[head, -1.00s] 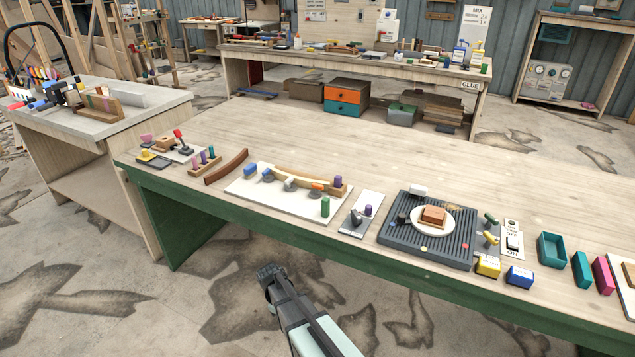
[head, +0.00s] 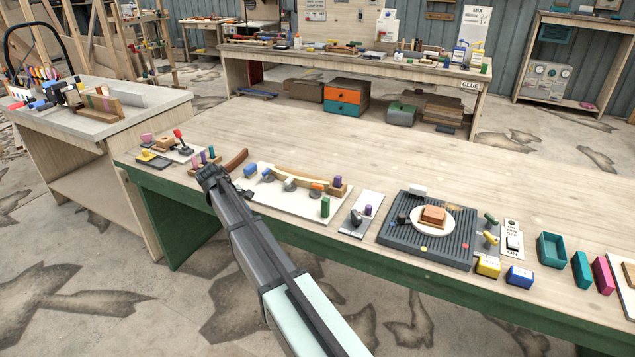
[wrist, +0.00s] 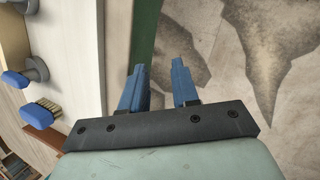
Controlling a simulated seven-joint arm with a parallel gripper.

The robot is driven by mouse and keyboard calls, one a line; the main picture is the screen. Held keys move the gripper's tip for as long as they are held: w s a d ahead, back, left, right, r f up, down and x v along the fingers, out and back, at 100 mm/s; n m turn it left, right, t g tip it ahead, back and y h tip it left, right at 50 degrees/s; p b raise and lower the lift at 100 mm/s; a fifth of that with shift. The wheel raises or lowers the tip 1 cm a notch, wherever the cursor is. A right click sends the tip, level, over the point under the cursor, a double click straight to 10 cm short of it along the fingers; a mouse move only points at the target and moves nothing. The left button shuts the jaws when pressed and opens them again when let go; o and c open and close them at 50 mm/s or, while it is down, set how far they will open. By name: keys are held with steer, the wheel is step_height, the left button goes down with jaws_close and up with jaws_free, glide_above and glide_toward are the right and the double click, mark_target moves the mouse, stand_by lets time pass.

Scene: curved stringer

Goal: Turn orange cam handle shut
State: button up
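The orange cam handle (head: 317,187) is small in the head view, near the right end of a curved wooden strip (head: 290,175) on a white board (head: 285,207). Its exact angle is too small to tell. A grey cam (head: 290,184) sits left of it along the strip. My gripper (head: 207,170) is left of the board, near the bench's front edge, apart from the orange handle. In the wrist view my gripper's blue fingers (wrist: 158,80) are spread with nothing between them. The orange handle does not show there.
Blue-topped parts (head: 250,170) are on the board's left; blue pieces also show in the wrist view (wrist: 36,115). A green peg (head: 325,207) stands at the board's front right. A dark curved wooden piece (head: 236,160) lies behind my gripper.

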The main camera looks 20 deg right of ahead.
mark_target(317, 184)
steer(key=shift+m+g+y, duration=0.4)
steer(key=shift+m+y, duration=0.3)
steer(key=shift+m, duration=0.1)
steer(key=w+d+r, duration=0.1)
steer(key=d+r, duration=0.1)
steer(key=d, duration=0.1)
steer(key=w+d+r, duration=0.1)
steer(key=d+r, duration=0.2)
steer(key=w+d+r, duration=0.1)
steer(key=d+r, duration=0.2)
steer(key=shift+w, duration=0.15)
steer(key=d+r+m+y, duration=0.1)
steer(key=d+r+y, duration=0.1)
steer(key=d+r, duration=0.55)
steer(key=d+r+m+y, duration=0.1)
steer(key=d+r, duration=0.3)
steer(key=d, duration=0.6)
steer(key=shift+g, duration=0.4)
steer(key=f, duration=1.3)
steer(key=shift+s+a+f, duration=0.15)
steer(key=shift+s+f, duration=0.2)
jaws_close()
